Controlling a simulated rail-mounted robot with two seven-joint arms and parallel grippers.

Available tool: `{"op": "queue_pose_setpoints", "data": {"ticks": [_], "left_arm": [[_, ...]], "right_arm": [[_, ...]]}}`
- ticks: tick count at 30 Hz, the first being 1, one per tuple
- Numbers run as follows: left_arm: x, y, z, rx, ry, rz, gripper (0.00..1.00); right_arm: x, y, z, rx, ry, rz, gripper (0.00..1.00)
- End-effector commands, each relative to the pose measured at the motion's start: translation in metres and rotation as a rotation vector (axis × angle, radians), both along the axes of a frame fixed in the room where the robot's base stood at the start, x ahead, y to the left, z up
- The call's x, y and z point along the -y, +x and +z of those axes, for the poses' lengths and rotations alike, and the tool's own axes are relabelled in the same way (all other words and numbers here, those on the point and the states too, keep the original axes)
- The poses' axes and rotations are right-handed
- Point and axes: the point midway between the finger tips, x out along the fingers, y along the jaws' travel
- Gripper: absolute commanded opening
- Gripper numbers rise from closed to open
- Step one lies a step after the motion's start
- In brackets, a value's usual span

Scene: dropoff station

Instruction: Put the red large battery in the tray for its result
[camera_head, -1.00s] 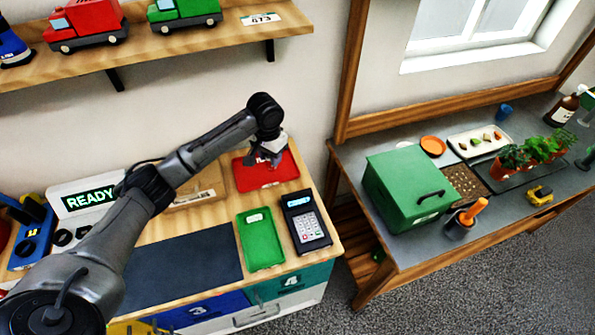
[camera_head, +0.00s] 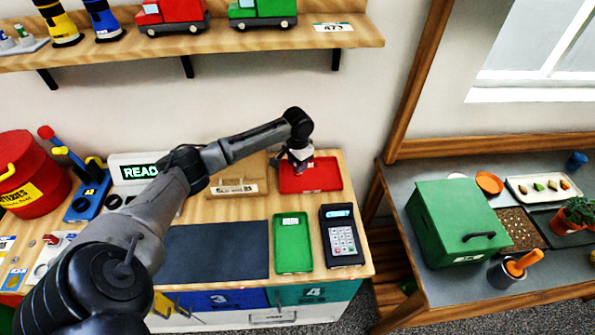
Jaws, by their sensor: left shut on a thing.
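My left gripper (camera_head: 299,158) hangs over the left part of the red tray (camera_head: 322,178) at the back of the workbench. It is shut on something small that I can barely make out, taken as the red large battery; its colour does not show. A green tray (camera_head: 292,243) lies in front of the red one and looks empty. A display reading "READ…" (camera_head: 138,171) stands at the back left, partly hidden by my left arm. My right gripper is not in view.
A keypad device (camera_head: 342,238) lies right of the green tray. A dark mat (camera_head: 216,252) lies left of it, bare where visible. A brown tray (camera_head: 238,177) adjoins the red tray. A red drum (camera_head: 30,175) stands far left. A shelf (camera_head: 200,50) with toy trucks hangs above.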

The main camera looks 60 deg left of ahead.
Motion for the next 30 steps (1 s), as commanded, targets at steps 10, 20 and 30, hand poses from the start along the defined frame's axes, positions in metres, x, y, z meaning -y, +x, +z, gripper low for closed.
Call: {"op": "queue_pose_setpoints", "data": {"ticks": [10,20,30], "left_arm": [[-0.001,-0.001,-0.027,0.000,0.000,0.002,0.03],[-0.001,0.000,-0.040,0.001,0.001,0.000,0.03],[-0.001,-0.001,-0.043,0.001,0.001,0.000,0.46]], "right_arm": [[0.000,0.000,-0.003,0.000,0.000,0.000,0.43],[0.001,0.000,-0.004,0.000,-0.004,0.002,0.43],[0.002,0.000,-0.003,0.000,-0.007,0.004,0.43]]}}
